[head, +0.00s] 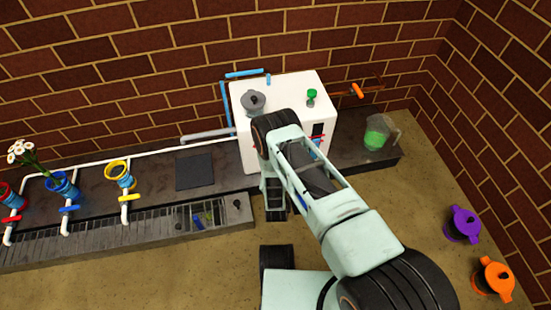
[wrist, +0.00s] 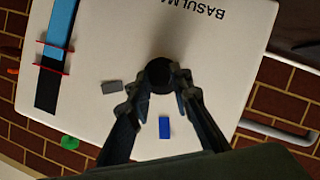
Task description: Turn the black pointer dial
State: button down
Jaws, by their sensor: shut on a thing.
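The black pointer dial (wrist: 158,70) shows in the wrist view as a dark round knob on the white front panel (wrist: 215,75) of the machine. My gripper (wrist: 160,84) is shut on it, with one finger on each side. The dial's pointer cannot be made out. In the head view the white machine (head: 280,90) stands on the dark counter against the brick wall. My arm covers much of its front there, and the dial is hidden.
The panel carries a blue button (wrist: 165,128), a grey button (wrist: 112,87) and a gauge strip (wrist: 46,88). A grey lidded knob (head: 253,103) and a green knob (head: 311,96) top the machine. A jug of green liquid (head: 377,135) stands right; valves and flowers stand left.

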jog(key=shift+a+n, duration=0.1)
jog(key=shift+n, duration=0.4)
jog(key=shift+h, duration=0.4)
jog(key=c, duration=1.7)
grip_release()
jog(key=shift+c, duration=0.2)
notch_tip(320, 180, up, 10)
